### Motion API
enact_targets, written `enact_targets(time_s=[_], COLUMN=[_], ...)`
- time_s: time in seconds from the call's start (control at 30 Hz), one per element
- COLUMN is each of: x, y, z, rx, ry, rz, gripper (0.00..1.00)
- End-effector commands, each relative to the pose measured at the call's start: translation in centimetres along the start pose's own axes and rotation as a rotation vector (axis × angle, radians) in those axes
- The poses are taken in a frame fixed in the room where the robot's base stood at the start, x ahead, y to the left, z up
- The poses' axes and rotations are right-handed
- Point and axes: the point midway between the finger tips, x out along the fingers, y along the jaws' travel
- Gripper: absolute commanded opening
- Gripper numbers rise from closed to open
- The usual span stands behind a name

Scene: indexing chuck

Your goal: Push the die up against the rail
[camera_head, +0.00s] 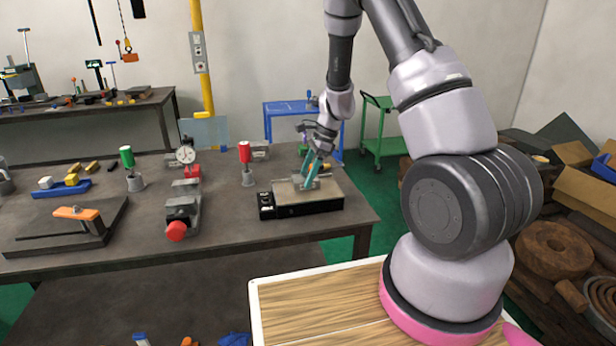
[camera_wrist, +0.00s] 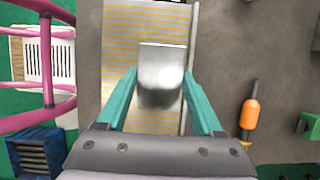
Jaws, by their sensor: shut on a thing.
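The die, a shiny silver block (camera_wrist: 162,62), stands on the striped plate of the chuck (camera_wrist: 118,25) in the wrist view. My gripper (camera_wrist: 160,78) has one teal finger on each side of the die and is shut on it. A thin grey rail (camera_wrist: 195,25) runs along the plate's right edge in that view. The die's right side is very close to the rail; the right finger covers part of the gap, so I cannot tell if they touch. In the head view my gripper (camera_head: 309,184) is low over the chuck (camera_head: 330,192), and the die is small there.
The chuck sits near the right end of the grey bench (camera_head: 90,245). A red-topped stand (camera_head: 246,165) and a vise with a red knob (camera_head: 183,215) stand to its left. An orange-handled tool (camera_wrist: 250,112) lies beyond the rail in the wrist view.

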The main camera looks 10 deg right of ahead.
Motion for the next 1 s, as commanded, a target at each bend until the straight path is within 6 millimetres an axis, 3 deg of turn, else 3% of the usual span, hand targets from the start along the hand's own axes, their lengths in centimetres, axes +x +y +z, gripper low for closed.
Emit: enact_targets(time_s=[0.73, 0.77, 0.8, 0.83, 1.0], x=[-0.07, -0.07, -0.07, -0.07, -0.10], y=[-0.74, -0.75, -0.75, -0.75, -0.85], z=[0.04, 0.04, 0.04, 0.04, 0.05], rx=[0.000, 0.000, 0.000, 0.000, -0.001], ry=[-0.001, -0.001, -0.001, -0.001, -0.001], rz=[-0.002, -0.002, -0.002, -0.002, -0.004], gripper=[0.00, 0.72, 0.87, 0.99, 1.00])
